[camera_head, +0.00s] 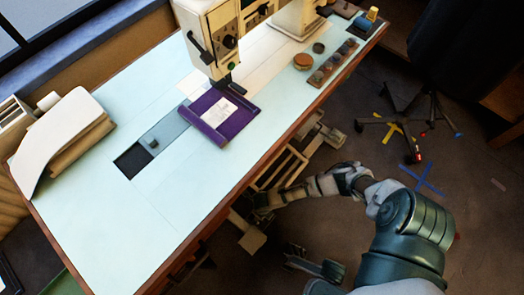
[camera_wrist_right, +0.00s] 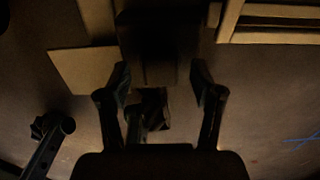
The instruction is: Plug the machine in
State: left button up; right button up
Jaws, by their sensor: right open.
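The white sewing machine (camera_head: 222,40) stands on the pale table, with a purple cloth piece (camera_head: 217,117) under its needle area. I cannot make out a plug, cord or socket in either view. My right arm reaches down past the table's front edge, and its gripper (camera_head: 264,201) is low beside the table's underside, small and hard to make out. In the right wrist view the two fingers (camera_wrist_right: 160,80) are spread apart. A dark blocky thing (camera_wrist_right: 153,103) shows between and below them; I cannot tell what it is or whether they touch it.
The table (camera_head: 120,235) has a wooden edge close to my right arm. Wooden framing (camera_head: 285,165) lies beneath it, and slats show in the wrist view (camera_wrist_right: 270,38). A stand's legs (camera_head: 412,125) are at the right.

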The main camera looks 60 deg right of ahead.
notch_tip(320, 180, up, 12)
jog(key=shift+f, duration=0.25)
dwell(0.4)
